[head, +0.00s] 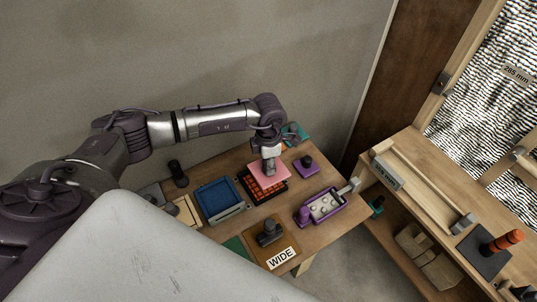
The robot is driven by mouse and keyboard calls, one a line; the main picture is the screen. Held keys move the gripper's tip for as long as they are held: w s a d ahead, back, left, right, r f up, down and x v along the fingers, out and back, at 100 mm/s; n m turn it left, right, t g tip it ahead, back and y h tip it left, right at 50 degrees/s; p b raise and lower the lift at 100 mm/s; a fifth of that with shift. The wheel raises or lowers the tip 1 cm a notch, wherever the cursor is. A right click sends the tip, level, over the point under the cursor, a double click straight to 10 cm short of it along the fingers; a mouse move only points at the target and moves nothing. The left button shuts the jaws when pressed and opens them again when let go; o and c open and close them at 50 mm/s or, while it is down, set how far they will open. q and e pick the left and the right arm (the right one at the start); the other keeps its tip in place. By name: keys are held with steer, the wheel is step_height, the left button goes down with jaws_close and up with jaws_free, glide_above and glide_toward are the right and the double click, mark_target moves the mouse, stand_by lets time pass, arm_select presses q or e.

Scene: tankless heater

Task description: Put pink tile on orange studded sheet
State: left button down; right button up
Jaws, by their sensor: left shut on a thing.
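The pink tile (277,173) is held by my left gripper (269,164), which is shut on it from above. The tile is over the back part of the orange studded sheet (262,188). The sheet sits in a black frame on the wooden table, and its front studs show while the tile hides the rest. I cannot tell whether the tile touches the sheet. My right gripper is not in view.
A blue tray (217,202) stands left of the sheet. A purple block with a dark knob (306,166) and a purple tray with white pieces (325,206) are to the right. A board marked WIDE (281,257) lies in front. A wooden bench (420,190) stands further right.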

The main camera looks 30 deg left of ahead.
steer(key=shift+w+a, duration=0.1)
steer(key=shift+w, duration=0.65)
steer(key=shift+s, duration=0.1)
arm_select(q)
steer(key=shift+f+b, duration=0.1)
steer(key=shift+b, duration=0.3)
steer(key=shift+f+b, duration=0.6)
steer(key=shift+f, duration=0.05)
step_height(320, 180, down, 5)
steer(key=b, duration=0.4)
steer(key=shift+w+r, duration=0.1)
steer(key=shift+r, duration=0.1)
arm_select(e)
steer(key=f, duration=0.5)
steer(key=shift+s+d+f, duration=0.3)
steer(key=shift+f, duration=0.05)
arm_select(q)
steer(key=shift+f+b, duration=0.5)
steer(key=shift+f, duration=0.05)
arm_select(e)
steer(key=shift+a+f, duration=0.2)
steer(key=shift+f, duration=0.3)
arm_select(q)
steer(key=shift+f+b, duration=1.25)
steer(key=shift+f, duration=0.05)
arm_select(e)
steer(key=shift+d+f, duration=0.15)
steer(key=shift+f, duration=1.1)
